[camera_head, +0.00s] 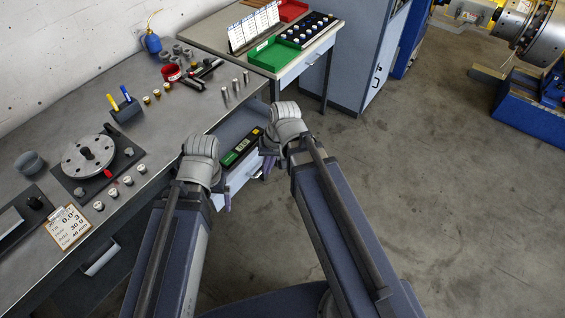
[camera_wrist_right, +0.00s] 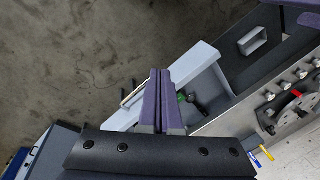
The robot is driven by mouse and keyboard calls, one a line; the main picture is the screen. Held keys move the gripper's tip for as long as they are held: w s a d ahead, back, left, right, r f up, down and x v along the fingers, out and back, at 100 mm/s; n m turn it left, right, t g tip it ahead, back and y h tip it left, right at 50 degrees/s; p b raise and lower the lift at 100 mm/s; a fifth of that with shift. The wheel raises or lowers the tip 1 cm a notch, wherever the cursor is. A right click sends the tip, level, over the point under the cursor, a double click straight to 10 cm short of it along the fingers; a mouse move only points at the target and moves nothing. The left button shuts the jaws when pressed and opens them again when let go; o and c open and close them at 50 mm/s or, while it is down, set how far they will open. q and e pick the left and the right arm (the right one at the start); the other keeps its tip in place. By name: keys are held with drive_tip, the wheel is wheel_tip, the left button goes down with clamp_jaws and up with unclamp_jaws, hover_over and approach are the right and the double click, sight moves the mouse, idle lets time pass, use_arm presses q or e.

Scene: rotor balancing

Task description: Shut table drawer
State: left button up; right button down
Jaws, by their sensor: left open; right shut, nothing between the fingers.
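The open drawer (camera_head: 233,182) sticks out from the front of the grey workbench; its pale front and side also show in the right wrist view (camera_wrist_right: 190,70). A dark box with green and yellow markings (camera_head: 241,147) lies inside it. My right gripper (camera_head: 267,168) is at the drawer's right front in the head view, its purple fingers shut and empty. In the right wrist view the closed fingers (camera_wrist_right: 161,100) overlap the drawer front; contact cannot be told. My left gripper (camera_head: 227,198) is open near the drawer's left front corner, mostly hidden behind its own wrist.
The workbench (camera_head: 195,110) carries a rotor disc (camera_head: 88,156), several weights, a pen holder (camera_head: 125,108) and a clipboard (camera_head: 68,226). A side table (camera_head: 205,33) with a green tray (camera_head: 273,55) stands behind.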

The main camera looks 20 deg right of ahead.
drive_tip(key=w+d+f+m+t+y+b, duration=0.1)
drive_tip(key=w+d+f+m+t+b, duration=0.25)
drive_tip(key=w+d+f+b, duration=0.3)
drive_tip(key=w+d+f+m+t+y+b, duration=0.25)
drive_tip(key=d+f+m+b, duration=0.35)
drive_tip(key=d, duration=0.4)
drive_tip(key=w+a+r+b+x, duration=0.1)
drive_tip(key=b+x, duration=0.8)
drive_tip(key=x, duration=0.3)
drive_tip(key=shift+w+r+n+g+h+b, duration=0.3)
drive_tip(key=shift+w+r+n+h, duration=0.05)
drive_tip(key=shift+h, duration=0.1)
hover_over(237, 138)
drive_tip(key=shift+a, duration=0.1)
drive_tip(key=shift+s, duration=0.1)
